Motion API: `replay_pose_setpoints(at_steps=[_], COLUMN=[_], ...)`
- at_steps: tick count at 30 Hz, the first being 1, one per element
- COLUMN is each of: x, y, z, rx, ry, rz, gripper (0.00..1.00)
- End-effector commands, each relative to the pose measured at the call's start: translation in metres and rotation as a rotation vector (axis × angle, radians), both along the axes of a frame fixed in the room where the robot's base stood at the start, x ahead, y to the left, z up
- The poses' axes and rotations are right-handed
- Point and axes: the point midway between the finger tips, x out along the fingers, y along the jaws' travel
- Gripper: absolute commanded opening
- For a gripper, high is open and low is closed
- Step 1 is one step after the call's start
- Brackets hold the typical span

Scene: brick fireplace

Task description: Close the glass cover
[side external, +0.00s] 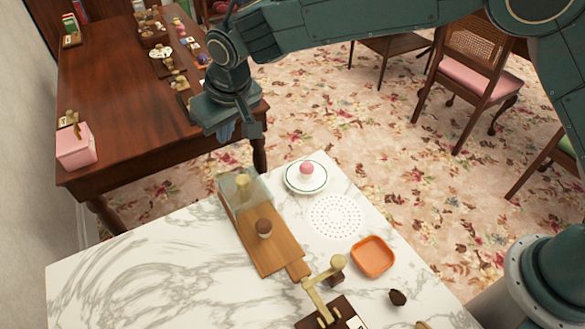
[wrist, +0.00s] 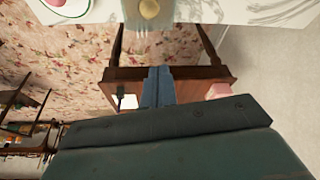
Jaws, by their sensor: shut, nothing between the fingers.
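The clear glass cover (side external: 232,192) sits at the far end of a wooden board (side external: 274,250) on the marble table. A pale gold knob (side external: 242,181) shows at the cover. In the wrist view the knob (wrist: 149,8) and part of the glass (wrist: 135,20) show at the top edge. My gripper (side external: 226,131) is shut and empty, above and beyond the cover's far end, apart from it. Its blue fingers (wrist: 157,86) show in the wrist view.
A white plate (side external: 292,183) with a pink-topped item stands right of the cover. A perforated white disc (side external: 336,217), an orange dish (side external: 373,257) and a brass-armed device (side external: 322,290) are nearer. A dark wooden table (side external: 120,90) with small objects stands behind left.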

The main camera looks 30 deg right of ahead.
Motion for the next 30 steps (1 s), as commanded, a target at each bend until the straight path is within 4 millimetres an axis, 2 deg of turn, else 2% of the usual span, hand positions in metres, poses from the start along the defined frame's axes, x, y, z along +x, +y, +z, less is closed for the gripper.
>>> replay_pose_setpoints(at_steps=[8,14,30], x=[0.001,0.005,0.028], y=[0.0,0.001,0.007], z=[-0.004,-0.017,-0.084], rx=[-0.001,-0.002,-0.001], ry=[0.001,0.001,0.002], rz=[0.0,-0.001,0.0], gripper=[0.0,0.0,0.0])
